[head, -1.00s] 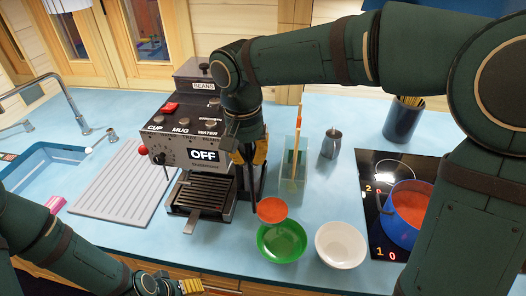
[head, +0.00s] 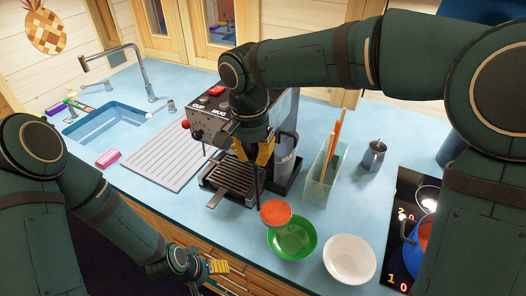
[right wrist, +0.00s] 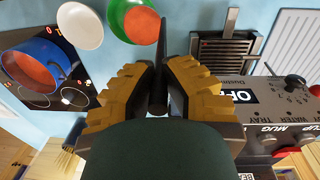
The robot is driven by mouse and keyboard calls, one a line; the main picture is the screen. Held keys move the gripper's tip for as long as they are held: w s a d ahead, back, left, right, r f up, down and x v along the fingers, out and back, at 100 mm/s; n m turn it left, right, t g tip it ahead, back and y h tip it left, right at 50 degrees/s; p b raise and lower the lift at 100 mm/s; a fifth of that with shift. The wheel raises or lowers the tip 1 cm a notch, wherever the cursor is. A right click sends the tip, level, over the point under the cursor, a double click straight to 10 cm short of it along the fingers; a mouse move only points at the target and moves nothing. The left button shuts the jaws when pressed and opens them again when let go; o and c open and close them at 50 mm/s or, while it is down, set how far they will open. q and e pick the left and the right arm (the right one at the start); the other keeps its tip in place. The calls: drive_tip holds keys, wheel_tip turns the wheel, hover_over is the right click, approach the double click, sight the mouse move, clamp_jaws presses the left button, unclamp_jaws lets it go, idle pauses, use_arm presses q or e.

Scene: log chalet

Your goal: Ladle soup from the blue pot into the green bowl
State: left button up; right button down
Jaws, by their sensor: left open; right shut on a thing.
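My right gripper (head: 255,150) is shut on the dark handle of a ladle (right wrist: 161,60), which hangs down from it. The ladle's cup holds orange soup (head: 276,212) and overlaps the back left rim of the green bowl (head: 296,240) in the head view. The cup also covers part of the bowl in the right wrist view; the visible inside of the bowl is green. The blue pot (right wrist: 62,55) with orange soup stands on the black hob. In the head view the pot (head: 411,254) is partly hidden by my right arm. My left gripper (head: 217,267) is open and empty near the counter's front edge.
A white bowl (head: 350,260) stands right of the green bowl. A coffee machine (head: 215,115) is behind and left of the ladle. A clear holder (head: 322,178) with utensils and a metal jug (head: 373,156) stand behind the bowls. The sink (head: 105,122) is at the far left.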

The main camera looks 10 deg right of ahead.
drive_tip(key=shift+a, duration=0.15)
idle(0.3)
drive_tip(key=shift+f, duration=0.1)
drive_tip(key=s+d+f+t+y+b, duration=0.1)
drive_tip(key=s+d+f+y+b, duration=0.1)
drive_tip(key=d+f+y+b, duration=0.2)
drive_tip(key=s+d+f+t+y+b, duration=0.2)
drive_tip(key=d+f+y+b, duration=0.3)
drive_tip(key=d+b, duration=0.6)
drive_tip(key=s+d+f+t+y+b, duration=0.1)
drive_tip(key=s+d+f+y+b, duration=0.3)
drive_tip(key=d+b, duration=0.4)
drive_tip(key=shift+d+f+y, duration=0.6)
drive_tip(key=shift+d+f, duration=0.05)
drive_tip(key=shift+d, duration=0.3)
idle(3.0)
drive_tip(key=shift+r, duration=0.1)
idle(0.4)
